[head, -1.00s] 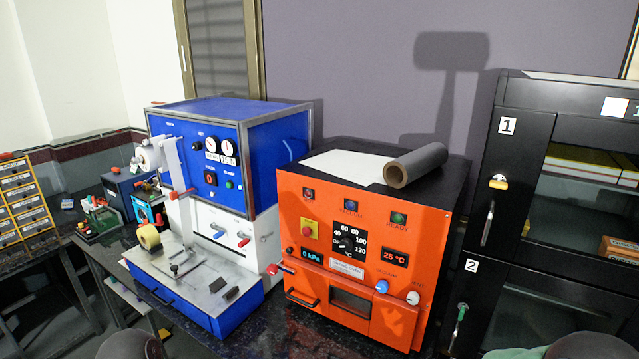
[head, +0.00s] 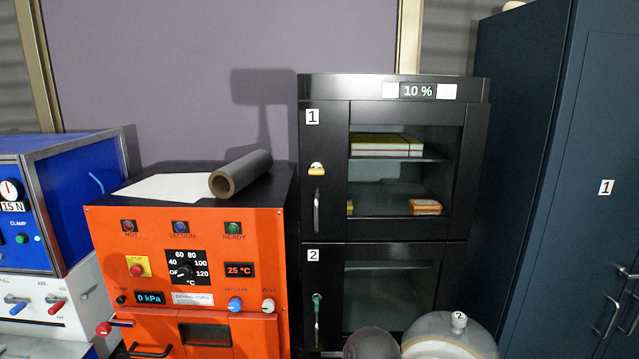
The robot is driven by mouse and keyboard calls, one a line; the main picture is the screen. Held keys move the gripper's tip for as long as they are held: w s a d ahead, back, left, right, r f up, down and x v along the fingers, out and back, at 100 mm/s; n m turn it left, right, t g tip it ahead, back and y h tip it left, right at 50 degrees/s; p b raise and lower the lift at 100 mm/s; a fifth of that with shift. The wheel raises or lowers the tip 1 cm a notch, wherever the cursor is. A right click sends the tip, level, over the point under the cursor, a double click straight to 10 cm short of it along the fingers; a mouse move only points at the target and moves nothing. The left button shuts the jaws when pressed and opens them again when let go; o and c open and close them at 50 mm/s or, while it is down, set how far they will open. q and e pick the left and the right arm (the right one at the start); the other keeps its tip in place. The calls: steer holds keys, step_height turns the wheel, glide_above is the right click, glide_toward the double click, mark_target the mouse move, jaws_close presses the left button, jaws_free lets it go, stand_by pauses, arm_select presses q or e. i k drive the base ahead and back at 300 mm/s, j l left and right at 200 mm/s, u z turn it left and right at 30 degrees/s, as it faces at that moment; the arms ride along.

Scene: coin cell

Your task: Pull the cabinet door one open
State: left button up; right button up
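A black cabinet (head: 395,88) with glass windows stands right of the middle in the head view. Its upper door (head: 325,150), labelled 1, is shut, with a vertical silver handle (head: 317,212) on its left side and a yellow-and-white latch (head: 317,169) above that. The lower door (head: 325,275), labelled 2, is also shut. At the right, a tall dark blue cabinet (head: 540,150) has a door (head: 600,130) also labelled 1, shut, with curved handles (head: 612,318) low down, partly cut off. Neither of my grippers is in view.
An orange vacuum oven (head: 210,255) with a grey roll (head: 240,174) on top stands left of the black cabinet. A blue and white machine (head: 75,190) is farther left.

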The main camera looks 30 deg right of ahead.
mark_target(323, 125)
steer(key=z, duration=1.35)
